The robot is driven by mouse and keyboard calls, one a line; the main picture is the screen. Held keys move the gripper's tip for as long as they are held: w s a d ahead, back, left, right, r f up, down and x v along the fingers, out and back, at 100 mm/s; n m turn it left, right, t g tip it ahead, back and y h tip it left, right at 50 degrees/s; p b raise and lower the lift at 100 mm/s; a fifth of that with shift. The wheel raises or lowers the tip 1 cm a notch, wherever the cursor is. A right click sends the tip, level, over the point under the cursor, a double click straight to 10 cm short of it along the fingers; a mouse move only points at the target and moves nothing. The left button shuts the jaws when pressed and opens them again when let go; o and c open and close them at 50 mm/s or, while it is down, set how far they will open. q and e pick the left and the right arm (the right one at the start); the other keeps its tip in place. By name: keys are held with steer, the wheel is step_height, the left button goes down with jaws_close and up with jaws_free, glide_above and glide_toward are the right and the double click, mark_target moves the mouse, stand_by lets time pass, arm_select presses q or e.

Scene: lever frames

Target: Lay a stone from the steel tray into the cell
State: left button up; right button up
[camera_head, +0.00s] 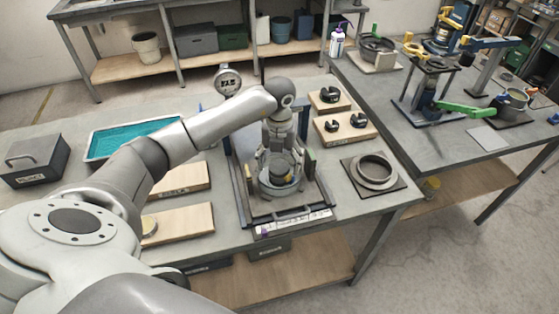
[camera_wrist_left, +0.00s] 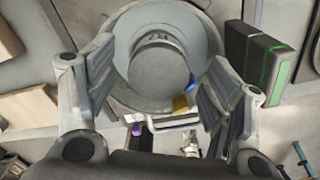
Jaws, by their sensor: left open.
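My left gripper (camera_head: 279,172) is over the lever frame in the middle of the bench and points down. In the left wrist view its fingers (camera_wrist_left: 155,100) are open, spread to either side of a grey round block (camera_wrist_left: 158,72). The block stands inside a wider pale round dish (camera_wrist_left: 205,35), which looks like the cell; I cannot tell whether the fingers touch it. A shallow metal-rimmed tray (camera_head: 92,156) with a teal inside lies at the left, possibly the steel tray; no stone shows in it.
A grey ring on a dark plate (camera_head: 375,171) sits right of the frame. Wooden boards (camera_head: 185,222) lie left of it, and boards with black fittings (camera_head: 345,126) behind right. A dark handled box (camera_head: 35,162) stands far left. Another bench (camera_head: 465,150) carries more equipment.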

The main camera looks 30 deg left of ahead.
arm_select(q)
steer(key=shift+r, duration=0.1)
step_height(320, 180, up, 12)
stand_by(0.5)
